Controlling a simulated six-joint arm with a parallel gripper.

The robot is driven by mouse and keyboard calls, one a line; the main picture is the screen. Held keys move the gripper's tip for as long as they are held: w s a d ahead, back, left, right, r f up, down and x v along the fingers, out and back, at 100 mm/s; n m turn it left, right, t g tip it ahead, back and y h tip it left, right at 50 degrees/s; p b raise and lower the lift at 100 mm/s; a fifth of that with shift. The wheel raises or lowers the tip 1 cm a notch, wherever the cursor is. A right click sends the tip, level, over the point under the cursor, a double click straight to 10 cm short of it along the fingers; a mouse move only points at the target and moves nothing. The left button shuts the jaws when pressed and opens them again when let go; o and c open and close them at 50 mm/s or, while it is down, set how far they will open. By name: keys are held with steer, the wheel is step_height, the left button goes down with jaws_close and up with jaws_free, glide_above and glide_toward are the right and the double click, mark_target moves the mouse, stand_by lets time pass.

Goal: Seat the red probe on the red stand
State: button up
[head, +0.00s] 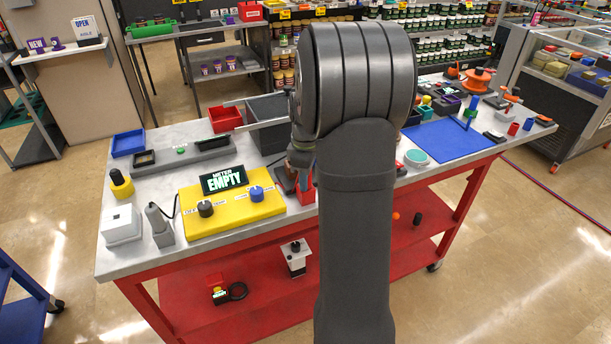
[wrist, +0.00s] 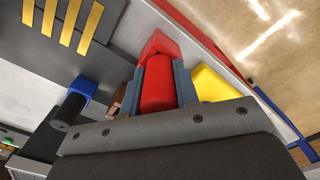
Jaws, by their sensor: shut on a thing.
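My gripper (wrist: 158,88) is shut on the red probe (wrist: 157,90), a red cylinder held between two blue-grey fingers in the wrist view. A red block (wrist: 160,46), apparently the red stand, is just beyond the probe's far end. Whether the two touch or a gap is left, I cannot tell. In the head view the red stand (head: 307,197) shows as a small red patch at the table's front edge, right of the yellow panel. My arm hides most of my gripper and the probe there.
The yellow panel (head: 232,208) with two knobs and a meter reading EMPTY (head: 224,180) is left of my gripper. A dark grey bin (head: 268,122) and a red bin (head: 225,118) stand behind. A blue mat (head: 448,140) lies at right.

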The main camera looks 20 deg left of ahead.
steer(key=o, duration=1)
steer(key=shift+r, duration=0.1)
steer(key=shift+r, duration=4.4)
steer(key=shift+f, duration=3.2)
steer(key=shift+o, duration=0.3)
